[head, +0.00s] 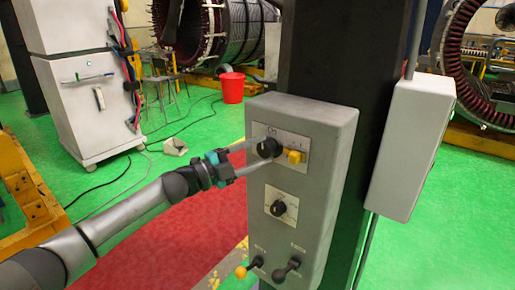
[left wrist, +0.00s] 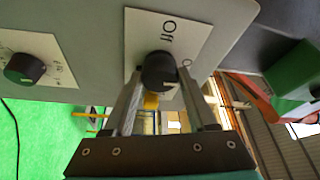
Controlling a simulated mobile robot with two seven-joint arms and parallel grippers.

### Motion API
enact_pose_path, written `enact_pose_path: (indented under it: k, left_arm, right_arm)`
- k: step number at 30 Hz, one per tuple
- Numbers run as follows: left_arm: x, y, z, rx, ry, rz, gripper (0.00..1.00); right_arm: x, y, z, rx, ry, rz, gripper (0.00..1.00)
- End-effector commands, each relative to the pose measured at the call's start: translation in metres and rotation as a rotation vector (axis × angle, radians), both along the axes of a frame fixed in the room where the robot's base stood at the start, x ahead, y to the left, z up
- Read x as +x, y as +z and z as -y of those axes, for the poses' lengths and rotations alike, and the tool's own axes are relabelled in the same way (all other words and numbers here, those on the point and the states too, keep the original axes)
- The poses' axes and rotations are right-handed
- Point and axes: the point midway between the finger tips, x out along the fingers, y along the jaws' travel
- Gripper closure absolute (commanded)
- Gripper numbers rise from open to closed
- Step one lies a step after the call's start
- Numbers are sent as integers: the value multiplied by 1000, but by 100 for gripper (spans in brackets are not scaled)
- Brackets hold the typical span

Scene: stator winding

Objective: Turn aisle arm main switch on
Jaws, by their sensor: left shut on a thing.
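A grey control box (head: 310,120) is mounted on a dark column. Near its top, a black rotary switch knob (head: 268,148) sits on a white label plate, with a yellow part (head: 294,156) just right of it. My left gripper (head: 262,150) reaches in from the left and is shut on this black knob. In the left wrist view the knob (left wrist: 159,72) sits between the two fingers, with the word "Off" readable on the plate (left wrist: 170,38) beside it. The yellow part (left wrist: 151,102) shows partly behind the knob. My right gripper is not in view.
Lower on the box are a second black knob (head: 278,208), a yellow-tipped lever (head: 242,271) and a black lever (head: 281,273). A plain grey box (head: 402,150) stands right of the column. A white cabinet (head: 95,100) and a red bucket (head: 232,88) stand behind.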

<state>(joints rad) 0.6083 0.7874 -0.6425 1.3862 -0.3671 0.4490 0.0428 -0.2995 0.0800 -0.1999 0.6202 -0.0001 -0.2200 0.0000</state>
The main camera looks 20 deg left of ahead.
Motion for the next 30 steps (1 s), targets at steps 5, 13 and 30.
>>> enact_pose_path:
  k: [5,13,30]
  left_arm:
    - [0,2,0,58,1,21,98]
    - [0,1,0,88,0,32,98]
    - [0,1,0,89,0,33,16]
  right_arm:
    - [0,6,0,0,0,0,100]
    - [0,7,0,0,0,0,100]
    - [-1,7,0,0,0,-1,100]
